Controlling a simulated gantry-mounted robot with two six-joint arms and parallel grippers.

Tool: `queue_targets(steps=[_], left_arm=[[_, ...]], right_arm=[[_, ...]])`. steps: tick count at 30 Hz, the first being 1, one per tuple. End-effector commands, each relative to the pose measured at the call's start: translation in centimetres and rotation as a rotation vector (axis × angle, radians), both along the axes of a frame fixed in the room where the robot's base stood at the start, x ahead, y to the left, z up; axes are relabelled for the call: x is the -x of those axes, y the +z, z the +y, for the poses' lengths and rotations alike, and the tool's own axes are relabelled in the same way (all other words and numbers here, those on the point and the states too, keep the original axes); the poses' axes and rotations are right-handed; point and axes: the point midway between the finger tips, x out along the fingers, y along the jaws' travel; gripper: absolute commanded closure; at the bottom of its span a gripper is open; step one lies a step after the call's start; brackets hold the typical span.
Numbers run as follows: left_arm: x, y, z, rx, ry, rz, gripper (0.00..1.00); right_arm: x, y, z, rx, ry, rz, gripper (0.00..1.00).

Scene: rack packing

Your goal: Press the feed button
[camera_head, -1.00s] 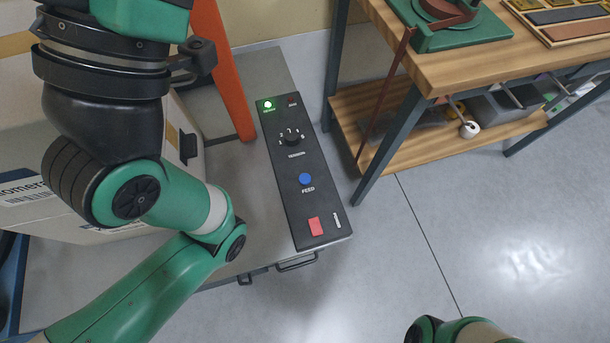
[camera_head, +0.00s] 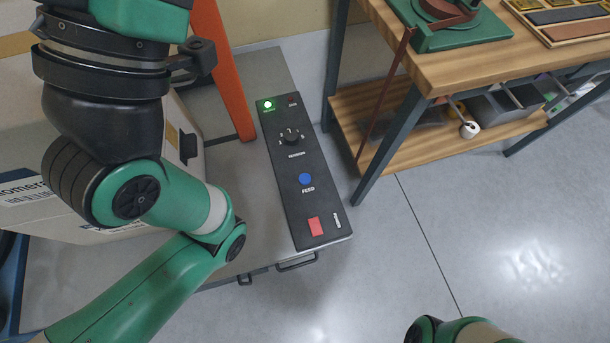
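The blue round feed button (camera_head: 305,179) sits on the black control panel (camera_head: 288,213), with the word FEED printed just below it. Nothing touches or covers the button.
An orange post (camera_head: 224,75) stands left of the panel's far end. A cardboard box (camera_head: 190,122) is partly hidden behind my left arm. A wooden workbench (camera_head: 470,65) with a lower shelf (camera_head: 385,140) stands at the right. The space directly above the panel looks clear.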

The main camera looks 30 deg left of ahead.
Motion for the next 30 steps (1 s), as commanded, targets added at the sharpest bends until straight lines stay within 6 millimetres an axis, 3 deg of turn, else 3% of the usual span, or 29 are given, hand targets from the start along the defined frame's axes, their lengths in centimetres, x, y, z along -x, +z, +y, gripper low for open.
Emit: queue_targets(steps=[1, 10, 30], left_arm=[[0.0, 0.0, 0.0, 0.0, 0.0, 0.0, 0.46], [0.0, 0.0, 0.0, 0.0, 0.0, 0.0, 1.0], [0.0, 0.0, 0.0, 0.0, 0.0, 0.0, 1.0]], right_arm=[[0.0, 0.0, 0.0, 0.0, 0.0, 0.0, 0.48], [0.0, 0.0, 0.0, 0.0, 0.0, 0.0, 0.48], [0.0, 0.0, 0.0, 0.0, 0.0, 0.0, 0.48]])
